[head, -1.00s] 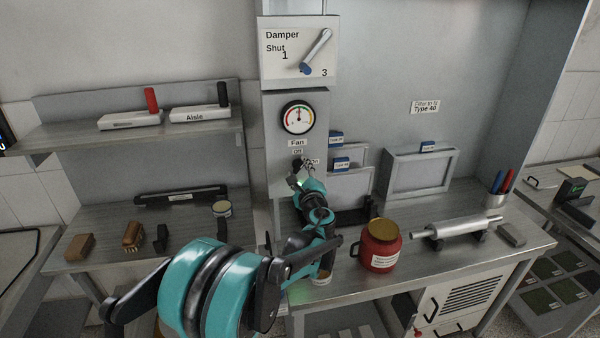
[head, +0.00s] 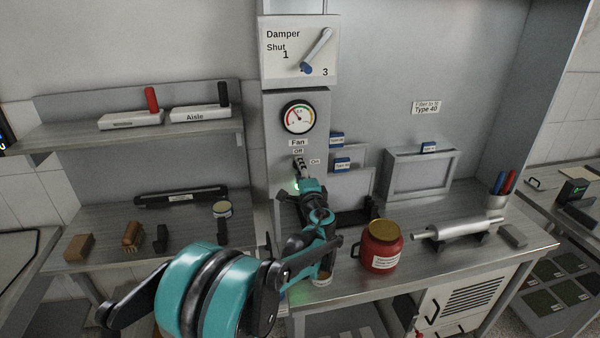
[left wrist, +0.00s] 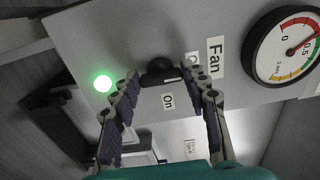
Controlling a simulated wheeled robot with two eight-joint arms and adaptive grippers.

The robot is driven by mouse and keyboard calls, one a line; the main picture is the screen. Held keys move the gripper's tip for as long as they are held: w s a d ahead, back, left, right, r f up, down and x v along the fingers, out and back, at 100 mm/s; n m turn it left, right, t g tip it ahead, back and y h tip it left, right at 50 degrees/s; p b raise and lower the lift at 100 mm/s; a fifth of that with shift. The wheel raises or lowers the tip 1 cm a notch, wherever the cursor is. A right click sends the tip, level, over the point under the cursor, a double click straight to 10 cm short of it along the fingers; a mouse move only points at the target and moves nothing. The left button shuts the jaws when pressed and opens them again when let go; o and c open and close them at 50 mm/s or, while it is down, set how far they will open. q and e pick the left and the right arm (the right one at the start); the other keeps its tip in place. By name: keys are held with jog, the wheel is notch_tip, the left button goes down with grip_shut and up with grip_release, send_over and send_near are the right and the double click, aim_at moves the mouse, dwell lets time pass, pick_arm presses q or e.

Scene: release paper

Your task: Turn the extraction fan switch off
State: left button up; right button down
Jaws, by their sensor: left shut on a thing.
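The fan switch is a black knob (left wrist: 158,72) on the grey panel (left wrist: 120,30), with an "Off" label (head: 298,151) above it and an "On" label (head: 315,161) to its right in the head view. My left gripper (head: 299,165) is at the knob; in the left wrist view its fingers (left wrist: 162,84) are on either side of the knob, shut on it. A small pale mark shows on the knob, but its exact setting is hard to tell. A green lamp (left wrist: 103,83) glows beside the knob. My right gripper is not in view.
A round gauge (head: 298,117) and the damper lever (head: 317,51) are above the switch. A red jar (head: 381,248) and a metal cylinder (head: 458,229) stand on the bench to the right. Framed filters (head: 421,174) stand behind. Shelves (head: 140,138) are at left.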

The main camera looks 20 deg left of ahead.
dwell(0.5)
pick_arm(q)
jog(key=o, duration=1.2)
jog(key=shift+c, duration=0.2)
jog(key=v, duration=1.2)
